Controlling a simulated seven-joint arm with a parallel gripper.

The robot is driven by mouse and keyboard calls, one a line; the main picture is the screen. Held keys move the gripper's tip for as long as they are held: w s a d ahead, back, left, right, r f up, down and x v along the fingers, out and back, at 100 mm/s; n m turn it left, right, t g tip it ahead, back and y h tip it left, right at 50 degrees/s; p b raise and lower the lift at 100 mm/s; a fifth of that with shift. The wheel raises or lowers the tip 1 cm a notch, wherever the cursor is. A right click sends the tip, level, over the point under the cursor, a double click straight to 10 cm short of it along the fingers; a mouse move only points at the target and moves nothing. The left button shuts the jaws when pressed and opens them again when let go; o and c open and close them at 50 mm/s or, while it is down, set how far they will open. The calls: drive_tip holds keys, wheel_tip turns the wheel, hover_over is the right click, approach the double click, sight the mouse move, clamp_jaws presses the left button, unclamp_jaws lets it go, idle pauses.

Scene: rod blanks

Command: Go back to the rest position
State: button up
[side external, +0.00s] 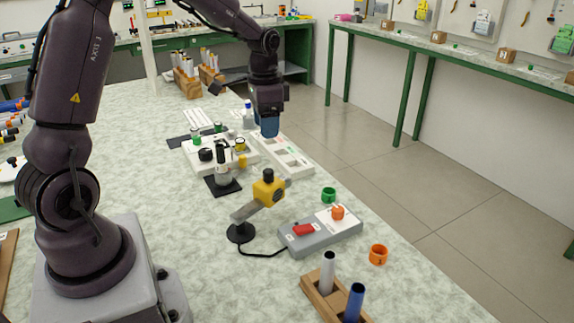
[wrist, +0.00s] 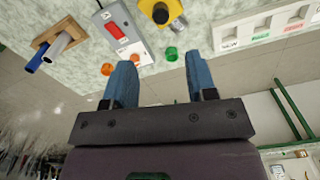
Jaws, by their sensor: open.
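My gripper (side external: 268,127) hangs over the white labelled tray (side external: 284,157) near the right edge of the table, its blue fingers pointing down. In the wrist view the two blue fingers (wrist: 160,78) are apart, with nothing between them. A wooden holder (side external: 318,296) at the front carries a white rod (side external: 327,272) and a blue rod (side external: 354,302). Both rods also show in the wrist view, the white one (wrist: 58,47) and the blue one (wrist: 39,57), away from my fingers.
A grey box with a red switch (side external: 304,230) and a yellow-headed device on a stand (side external: 268,189) stand mid-table. A green ring (side external: 328,194) and an orange ring (side external: 378,254) lie near the edge. Rod racks (side external: 187,82) stand behind. The floor to the right is clear.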

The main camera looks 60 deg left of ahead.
drive_tip(key=s+d+r+n+t, duration=0.1)
drive_tip(key=s+d+r+t, duration=0.1)
drive_tip(key=s+d+r, duration=0.4)
drive_tip(key=s+d+r+n+t, duration=0.1)
drive_tip(key=s+d+r+t, duration=0.2)
drive_tip(key=s+d+r, duration=0.3)
drive_tip(key=s+d, duration=0.4)
drive_tip(key=s, duration=0.1)
drive_tip(key=shift+s+t, duration=0.3)
drive_tip(key=shift+s, duration=0.05)
